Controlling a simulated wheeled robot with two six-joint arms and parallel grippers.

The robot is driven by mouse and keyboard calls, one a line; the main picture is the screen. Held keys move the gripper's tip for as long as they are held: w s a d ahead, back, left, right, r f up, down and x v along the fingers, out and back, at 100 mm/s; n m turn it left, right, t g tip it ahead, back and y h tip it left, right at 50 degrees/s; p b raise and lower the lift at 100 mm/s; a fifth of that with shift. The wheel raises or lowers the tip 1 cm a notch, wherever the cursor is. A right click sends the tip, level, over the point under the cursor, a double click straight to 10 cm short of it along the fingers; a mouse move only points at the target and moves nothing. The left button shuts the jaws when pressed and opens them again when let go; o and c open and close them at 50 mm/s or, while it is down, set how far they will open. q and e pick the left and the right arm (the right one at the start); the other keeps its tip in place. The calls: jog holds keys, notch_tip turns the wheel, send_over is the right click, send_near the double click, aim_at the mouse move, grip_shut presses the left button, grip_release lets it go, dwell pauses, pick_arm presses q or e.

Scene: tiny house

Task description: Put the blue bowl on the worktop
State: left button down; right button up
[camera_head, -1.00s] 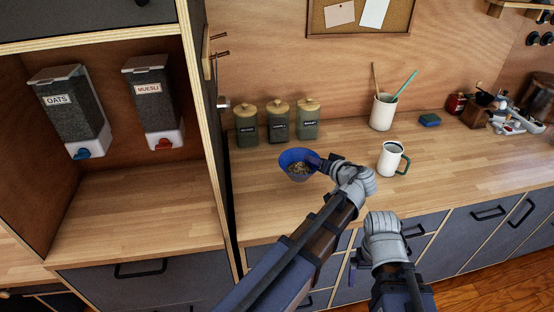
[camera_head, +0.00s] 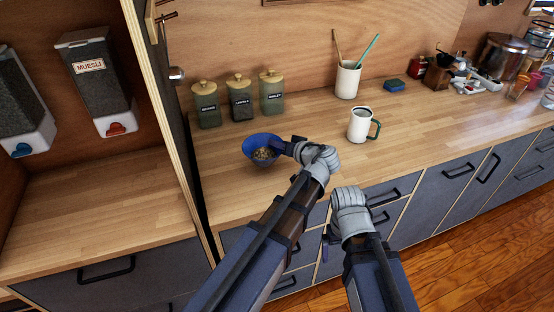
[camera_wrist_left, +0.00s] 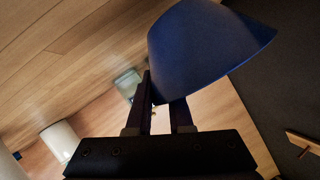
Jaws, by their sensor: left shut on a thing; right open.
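The blue bowl (camera_head: 262,146) holds some brownish muesli-like contents and is over the left part of the wooden worktop (camera_head: 225,183). My left gripper (camera_head: 287,147) is shut on the bowl's right side, and the bowl looks nearly level. The left wrist view also shows the bowl (camera_wrist_left: 205,50), with the fingers at its rim. I cannot tell whether the bowl touches the worktop or hangs just above it. My right gripper (camera_head: 329,237) is open and empty, low in front of the drawers; its fingers are partly hidden by its wrist.
Several lidded canisters (camera_head: 240,98) stand behind the bowl. A white mug (camera_head: 360,125) and a utensil pot (camera_head: 347,80) stand to the right, with a blue sponge (camera_head: 394,86) beyond. A cabinet's side edge (camera_head: 165,110) rises on the left. The worktop around the bowl is clear.

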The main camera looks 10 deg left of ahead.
pick_arm(q)
jog(key=shift+f+b, duration=1.9)
jog(key=shift+b, duration=0.05)
jog(key=shift+r, duration=0.15)
jog(key=c, duration=1.3)
grip_release()
jog(key=o, duration=0.5)
